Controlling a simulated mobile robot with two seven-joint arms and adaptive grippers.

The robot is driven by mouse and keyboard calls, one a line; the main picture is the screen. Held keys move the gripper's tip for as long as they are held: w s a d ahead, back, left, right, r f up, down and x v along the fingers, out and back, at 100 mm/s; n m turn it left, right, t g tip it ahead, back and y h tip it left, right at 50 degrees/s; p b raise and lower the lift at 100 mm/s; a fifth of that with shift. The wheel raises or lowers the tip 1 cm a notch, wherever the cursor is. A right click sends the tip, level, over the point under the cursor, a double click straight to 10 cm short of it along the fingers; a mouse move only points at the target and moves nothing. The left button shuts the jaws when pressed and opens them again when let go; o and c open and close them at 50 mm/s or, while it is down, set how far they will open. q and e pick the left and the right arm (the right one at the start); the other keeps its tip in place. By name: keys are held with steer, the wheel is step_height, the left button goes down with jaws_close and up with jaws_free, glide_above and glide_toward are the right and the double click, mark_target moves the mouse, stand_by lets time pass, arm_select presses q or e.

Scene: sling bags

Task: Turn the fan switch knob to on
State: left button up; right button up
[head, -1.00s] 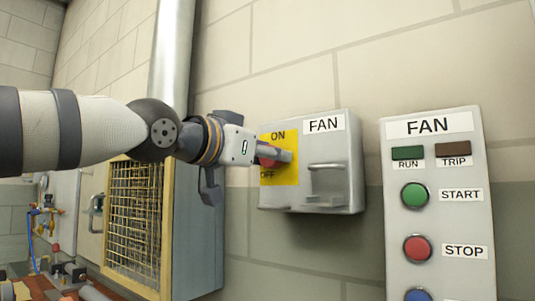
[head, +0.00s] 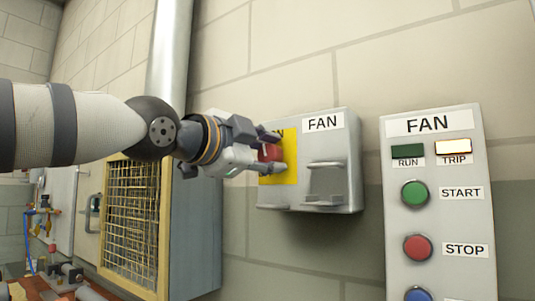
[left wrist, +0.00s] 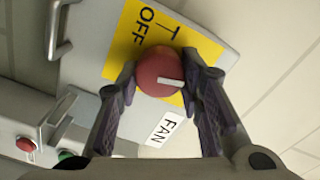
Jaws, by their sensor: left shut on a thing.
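The red fan switch knob (head: 268,153) sits on a yellow plate (head: 288,172) on the grey box labelled FAN (head: 340,150). My left gripper (head: 274,152) is shut on the knob, one finger above it and one below in the head view. In the left wrist view the knob (left wrist: 155,72) is between the two fingertips (left wrist: 159,76). Its white mark points right, away from the word OFF. A finger hides part of the word ON in the head view, and OFF is hidden there. My right gripper is in neither view.
A grey panel (head: 440,215) right of the box has RUN and TRIP lamps and START and STOP buttons. The TRIP lamp (head: 453,146) is lit. A handle (head: 326,180) juts from the box. A yellow mesh cage (head: 133,222) stands below my left arm.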

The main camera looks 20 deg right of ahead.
arm_select(q)
steer(key=shift+m, duration=1.3)
steer(key=o, duration=1.2)
steer(key=shift+c, duration=0.2)
steer(key=v, duration=1.2)
steer(key=shift+f, duration=0.1)
